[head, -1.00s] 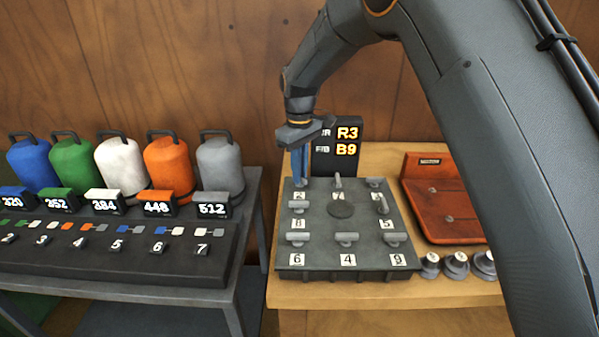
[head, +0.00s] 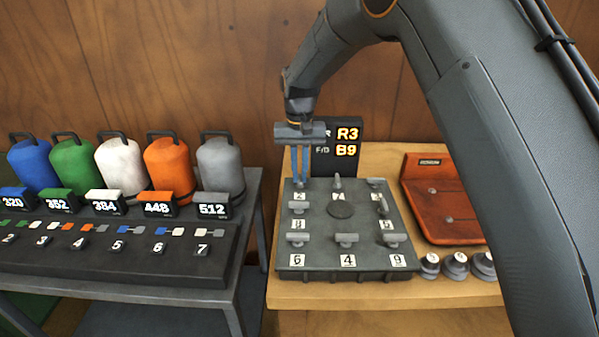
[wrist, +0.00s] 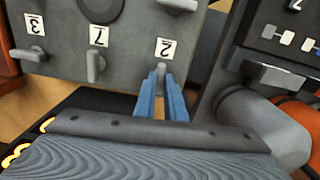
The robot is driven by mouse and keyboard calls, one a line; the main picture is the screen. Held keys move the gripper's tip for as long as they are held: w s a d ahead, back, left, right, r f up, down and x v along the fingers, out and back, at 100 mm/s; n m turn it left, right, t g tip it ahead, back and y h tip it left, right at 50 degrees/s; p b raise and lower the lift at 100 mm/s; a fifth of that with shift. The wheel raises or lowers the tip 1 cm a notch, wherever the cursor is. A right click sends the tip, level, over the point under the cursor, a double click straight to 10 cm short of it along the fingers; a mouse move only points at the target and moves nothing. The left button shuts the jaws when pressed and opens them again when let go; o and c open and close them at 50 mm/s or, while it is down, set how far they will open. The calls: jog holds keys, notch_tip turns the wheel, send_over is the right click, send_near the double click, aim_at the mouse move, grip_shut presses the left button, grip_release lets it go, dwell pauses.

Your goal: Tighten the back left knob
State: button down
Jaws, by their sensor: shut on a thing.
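The grey plate (head: 322,227) on the wooden bench carries several grey T-shaped knobs with number labels. The back left knob (wrist: 161,72) stands beside the label 2 (wrist: 164,49) in the wrist view. My gripper (head: 300,181) points down over that back left corner, and its two blue fingers sit on either side of the knob, shut on it. In the head view the fingers mostly hide this knob. The back middle knob (head: 337,182) stands to its right, apart from my fingers.
A black display (head: 336,147) reading R3 and B9 stands close behind the plate. At left, a table holds coloured canisters (head: 168,165) and a dark numbered rack (head: 110,250).

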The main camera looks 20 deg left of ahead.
aim_at(300, 177)
jog(key=shift+m, duration=0.4)
jog(key=c, duration=1.8)
grip_release()
jog(key=shift+r+b, duration=1.15)
jog(key=shift+r, duration=2.8)
